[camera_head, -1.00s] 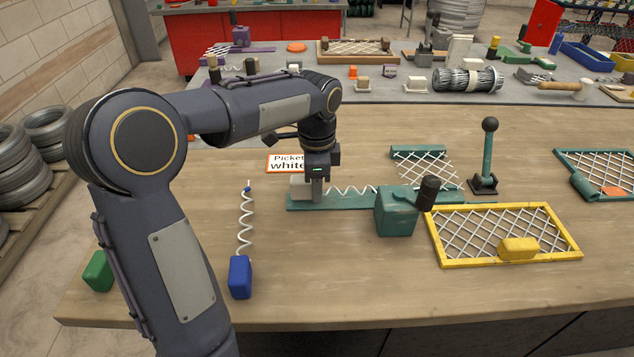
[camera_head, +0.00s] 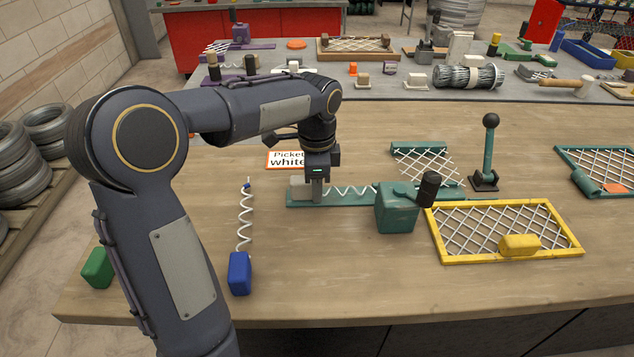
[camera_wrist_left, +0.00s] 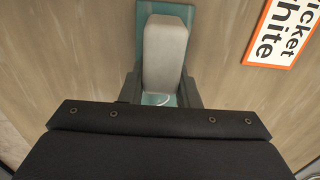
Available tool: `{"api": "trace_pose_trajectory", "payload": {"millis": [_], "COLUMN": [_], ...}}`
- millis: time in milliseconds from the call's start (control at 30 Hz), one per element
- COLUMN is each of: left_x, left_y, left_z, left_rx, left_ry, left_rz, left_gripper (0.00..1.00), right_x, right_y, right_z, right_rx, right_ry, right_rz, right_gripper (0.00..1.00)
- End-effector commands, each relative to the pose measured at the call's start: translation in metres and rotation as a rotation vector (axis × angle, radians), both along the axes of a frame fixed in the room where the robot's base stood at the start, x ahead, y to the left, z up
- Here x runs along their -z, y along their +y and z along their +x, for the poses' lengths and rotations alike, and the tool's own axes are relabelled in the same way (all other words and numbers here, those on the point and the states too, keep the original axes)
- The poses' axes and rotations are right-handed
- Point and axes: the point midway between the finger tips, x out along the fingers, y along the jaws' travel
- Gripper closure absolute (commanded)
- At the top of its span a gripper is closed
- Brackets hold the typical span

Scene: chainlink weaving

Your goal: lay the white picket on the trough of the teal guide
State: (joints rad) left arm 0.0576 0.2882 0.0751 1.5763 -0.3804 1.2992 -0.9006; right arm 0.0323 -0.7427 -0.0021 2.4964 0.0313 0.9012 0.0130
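The white picket is a white spiral wire (camera_head: 352,190) with a pale grey end block (camera_head: 298,187). It lies lengthwise along the long, flat teal guide (camera_head: 335,201), the block at the guide's left end. The spiral's right part runs behind a teal crank box (camera_head: 395,212). My left gripper (camera_head: 317,190) points down over the guide, just right of the block. In the left wrist view the block (camera_wrist_left: 165,50) lies over the teal guide (camera_wrist_left: 150,8), my fingers (camera_wrist_left: 162,96) close on either side of it. Whether they press on it is unclear. My right gripper is out of view.
A blue-handled spiral (camera_head: 240,272) and a green block (camera_head: 97,268) lie left. A label reading "Picket white" (camera_head: 287,160) lies behind the guide. A yellow mesh frame (camera_head: 440,245) and an upright lever (camera_head: 489,150) stand right. The front middle of the table is clear.

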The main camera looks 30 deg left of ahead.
Motion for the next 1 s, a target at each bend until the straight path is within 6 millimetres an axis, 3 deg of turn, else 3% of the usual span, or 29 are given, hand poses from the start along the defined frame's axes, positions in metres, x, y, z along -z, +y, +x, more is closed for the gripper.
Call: {"api": "trace_pose_trajectory", "payload": {"millis": [33, 200, 500, 1000], "left_x": [0.0, 0.0, -0.003, -0.074], "left_y": [0.0, 0.0, 0.0, 0.0], "left_z": [0.0, 0.0, 0.0, 0.0], "left_rx": [0.0, 0.0, 0.0, 0.001], "left_ry": [0.0, 0.0, 0.0, -0.001], "left_rz": [0.0, 0.0, 0.0, 0.0], "left_gripper": [0.66, 0.46, 0.46, 0.46], "right_x": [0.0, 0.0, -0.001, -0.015], "right_y": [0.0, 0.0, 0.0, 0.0], "right_z": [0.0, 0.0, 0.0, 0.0], "right_rx": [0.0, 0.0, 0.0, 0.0], "right_ry": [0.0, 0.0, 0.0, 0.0], "right_rz": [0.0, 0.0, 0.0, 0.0], "right_gripper": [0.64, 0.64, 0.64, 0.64]}}
